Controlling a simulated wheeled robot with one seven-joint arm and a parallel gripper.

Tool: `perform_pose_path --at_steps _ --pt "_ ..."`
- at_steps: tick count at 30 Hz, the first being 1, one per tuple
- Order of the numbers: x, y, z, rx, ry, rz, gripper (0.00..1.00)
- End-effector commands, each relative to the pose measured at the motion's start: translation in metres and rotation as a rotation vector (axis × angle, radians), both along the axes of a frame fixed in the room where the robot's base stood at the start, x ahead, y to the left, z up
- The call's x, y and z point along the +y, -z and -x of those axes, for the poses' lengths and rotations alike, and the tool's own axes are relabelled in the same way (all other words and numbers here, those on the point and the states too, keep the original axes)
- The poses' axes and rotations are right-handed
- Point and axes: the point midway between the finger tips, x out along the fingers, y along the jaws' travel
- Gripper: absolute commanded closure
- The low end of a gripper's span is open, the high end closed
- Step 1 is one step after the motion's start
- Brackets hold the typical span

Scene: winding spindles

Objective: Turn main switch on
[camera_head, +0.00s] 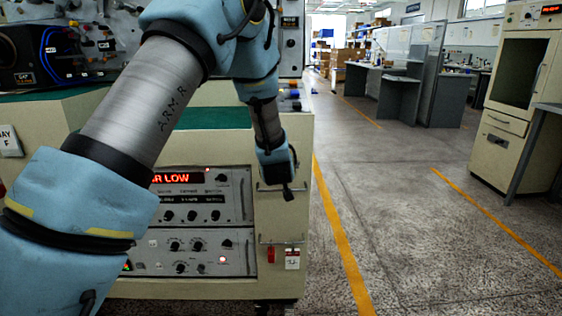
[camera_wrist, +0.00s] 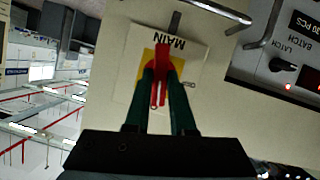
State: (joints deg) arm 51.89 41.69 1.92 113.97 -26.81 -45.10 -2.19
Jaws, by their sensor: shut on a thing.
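The main switch (camera_wrist: 161,60) is a red handle on a yellow plate (camera_wrist: 149,75), with a white label reading MAIN (camera_wrist: 170,40). The wrist view shows it upside down on the cream cabinet front. My gripper (camera_wrist: 162,85) has its two dark green fingers shut on the red handle, one on each side. Part of the handle shows between the fingers, and the rest is hidden by them. In the head view my gripper (camera_head: 286,180) is at the right part of the cabinet front, and the switch is hidden behind it.
A control panel (camera_head: 185,200) with knobs and a red display is left of my gripper. Metal bar handles (camera_wrist: 212,10) stick out close to the switch. A red tag (camera_head: 271,255) and a white tag (camera_head: 292,259) hang lower. The floor (camera_head: 400,220) to the right is clear.

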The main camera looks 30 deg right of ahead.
Motion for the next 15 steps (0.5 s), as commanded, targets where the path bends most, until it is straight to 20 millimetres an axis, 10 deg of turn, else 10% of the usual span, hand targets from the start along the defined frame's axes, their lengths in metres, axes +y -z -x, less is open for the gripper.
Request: perform_pose_path --at_steps 15 --pt "-0.0017 -0.0005 0.0007 -0.088 0.0 -0.189 1.0"
